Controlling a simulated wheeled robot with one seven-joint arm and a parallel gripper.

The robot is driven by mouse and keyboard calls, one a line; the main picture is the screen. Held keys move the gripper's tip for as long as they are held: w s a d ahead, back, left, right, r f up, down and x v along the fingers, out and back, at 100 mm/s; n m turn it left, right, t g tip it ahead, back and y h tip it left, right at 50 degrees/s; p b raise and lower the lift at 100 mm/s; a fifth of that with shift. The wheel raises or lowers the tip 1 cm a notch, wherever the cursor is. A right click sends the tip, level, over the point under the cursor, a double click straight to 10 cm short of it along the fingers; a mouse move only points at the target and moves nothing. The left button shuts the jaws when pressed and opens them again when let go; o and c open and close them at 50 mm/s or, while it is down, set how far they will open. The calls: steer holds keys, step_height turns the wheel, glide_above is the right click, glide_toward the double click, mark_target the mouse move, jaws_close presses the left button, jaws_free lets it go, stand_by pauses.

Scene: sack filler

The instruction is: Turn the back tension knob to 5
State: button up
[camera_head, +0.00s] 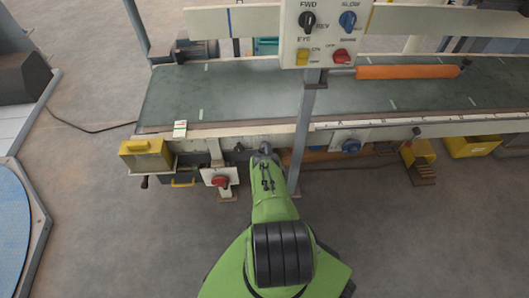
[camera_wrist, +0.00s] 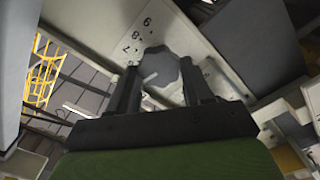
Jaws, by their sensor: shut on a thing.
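In the wrist view a dark grey many-sided knob (camera_wrist: 163,68) sits on a pale dial plate (camera_wrist: 185,30). Printed figures, read as 9, 8 and 7, run along the plate's upper left side. A short light line on the knob's face points to the lower left, towards my left finger. The figure it points at cannot be read. My gripper (camera_wrist: 160,76) has one finger on each side of the knob and is shut on it. In the head view my gripper (camera_head: 265,152) is at the conveyor's front edge, and the knob is hidden there.
The conveyor belt (camera_head: 240,90) spans the back, with a control panel (camera_head: 325,35) on a grey post (camera_head: 304,130) just right of my arm. A red knob (camera_head: 221,181) is close left; a blue knob (camera_head: 350,146) is right. The floor in front is clear.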

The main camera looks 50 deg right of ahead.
steer(key=shift+n, duration=1)
steer(key=shift+f, duration=0.1)
steer(key=o, duration=1)
steer(key=shift+o, duration=0.2)
